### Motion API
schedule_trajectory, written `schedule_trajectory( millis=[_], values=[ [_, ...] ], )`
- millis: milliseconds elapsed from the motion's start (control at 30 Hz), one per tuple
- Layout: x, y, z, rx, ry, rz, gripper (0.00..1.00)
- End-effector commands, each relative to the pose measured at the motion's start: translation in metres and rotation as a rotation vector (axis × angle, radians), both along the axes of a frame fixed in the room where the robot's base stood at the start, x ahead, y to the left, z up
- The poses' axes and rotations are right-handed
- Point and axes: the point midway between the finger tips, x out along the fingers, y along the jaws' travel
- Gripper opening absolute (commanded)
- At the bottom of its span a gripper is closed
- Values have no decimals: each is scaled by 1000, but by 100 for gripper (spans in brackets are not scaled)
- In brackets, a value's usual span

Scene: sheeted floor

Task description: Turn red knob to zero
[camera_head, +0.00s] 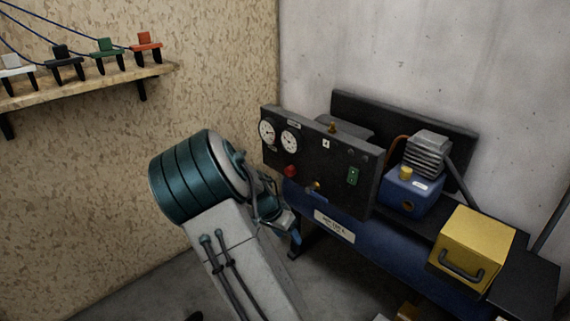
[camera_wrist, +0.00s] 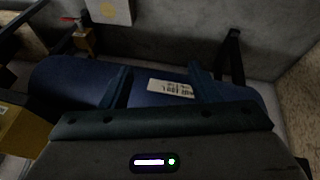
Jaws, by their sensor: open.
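The red knob (camera_head: 290,171) is a small round knob low on the left part of a black control panel (camera_head: 322,155), below two white dial gauges (camera_head: 278,136). The knob's pointer and the scale around it are too small to read. My gripper (camera_head: 294,233) is below the knob and apart from it, in front of the blue tank's left end. In the wrist view, my gripper (camera_wrist: 159,68) has its two dark teal fingers spread with nothing between them, over the blue tank (camera_wrist: 70,80) and its white label. I cannot make out the red knob in the wrist view.
A green switch (camera_head: 353,176) is right of the knob on the panel. A blue compressor motor (camera_head: 411,193) and a yellow box (camera_head: 472,248) stand farther right. A wooden shelf (camera_head: 95,84) with several coloured clamps hangs on the left wall.

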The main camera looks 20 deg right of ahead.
Motion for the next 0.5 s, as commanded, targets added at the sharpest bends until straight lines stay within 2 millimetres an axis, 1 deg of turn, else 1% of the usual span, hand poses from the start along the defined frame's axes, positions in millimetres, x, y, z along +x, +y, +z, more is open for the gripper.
schedule_trajectory(
  millis=[33,100,167,267,367,400,500],
  values=[
    [12,-6,7,-60,-16,-23,55],
    [28,-15,13,-142,-55,-61,55],
    [43,-20,19,-211,-94,-86,55],
    [70,-26,34,-328,-176,-111,55],
    [98,-24,52,-437,-270,-114,55],
    [110,-21,60,-476,-310,-111,55],
    [135,-11,78,-558,-404,-92,55]
  ],
)
